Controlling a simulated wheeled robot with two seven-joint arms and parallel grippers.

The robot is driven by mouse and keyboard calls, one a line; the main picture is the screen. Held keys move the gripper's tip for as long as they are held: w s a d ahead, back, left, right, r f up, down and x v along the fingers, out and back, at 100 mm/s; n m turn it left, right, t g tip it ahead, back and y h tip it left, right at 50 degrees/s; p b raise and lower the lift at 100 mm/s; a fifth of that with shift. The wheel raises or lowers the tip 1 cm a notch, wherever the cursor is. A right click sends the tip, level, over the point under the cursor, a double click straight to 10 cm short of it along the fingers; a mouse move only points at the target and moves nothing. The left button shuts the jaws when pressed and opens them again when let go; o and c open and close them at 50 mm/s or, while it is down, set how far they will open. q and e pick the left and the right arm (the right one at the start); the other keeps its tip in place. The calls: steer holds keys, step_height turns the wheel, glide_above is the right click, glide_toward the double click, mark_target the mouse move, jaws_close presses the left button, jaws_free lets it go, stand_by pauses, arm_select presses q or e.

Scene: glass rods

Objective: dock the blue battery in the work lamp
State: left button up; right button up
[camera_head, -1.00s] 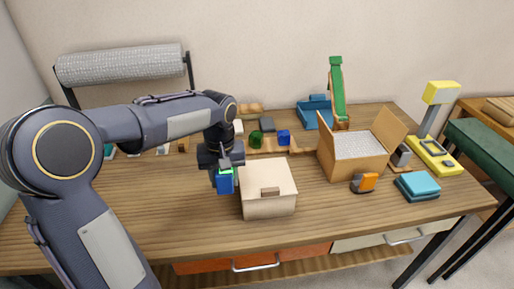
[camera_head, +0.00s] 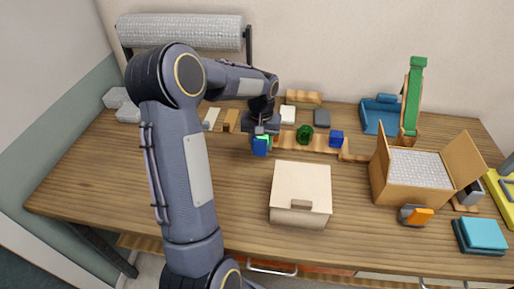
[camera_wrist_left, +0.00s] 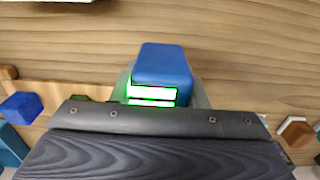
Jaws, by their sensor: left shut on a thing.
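My left gripper (camera_head: 261,136) is shut on the blue battery (camera_head: 260,148) and holds it over the back left of the table. In the left wrist view the battery (camera_wrist_left: 163,64) sticks out beyond the gripper, its blue end clear and a bright green-and-white band next to the gripper. The lower part of the battery is hidden by the gripper. Of the yellow work lamp, only part of its base (camera_head: 501,198) shows at the right edge; its head and dock are out of view. My right gripper is not in view.
A pale box (camera_head: 301,185) stands in front and right of the battery. A green cylinder (camera_head: 304,134) and blue cube (camera_head: 336,138) sit on a wooden rack behind. An open carton (camera_head: 397,193), an orange item (camera_head: 420,216) and teal box (camera_head: 481,235) stand at right.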

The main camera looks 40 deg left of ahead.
mark_target(256, 158)
arm_select(q)
steer(key=f, duration=0.1)
steer(key=a, duration=0.1)
steer(key=a+f, duration=0.1)
steer(key=shift+w+a+f, duration=0.15)
steer(key=shift+w+f, duration=0.1)
steer(key=shift+f, duration=0.1)
steer(key=shift+a+f+p, duration=0.2)
steer(key=shift+f+p, duration=0.2)
steer(key=shift+f, duration=1.35)
steer(key=shift+f, duration=0.15)
steer(key=o, duration=1.2)
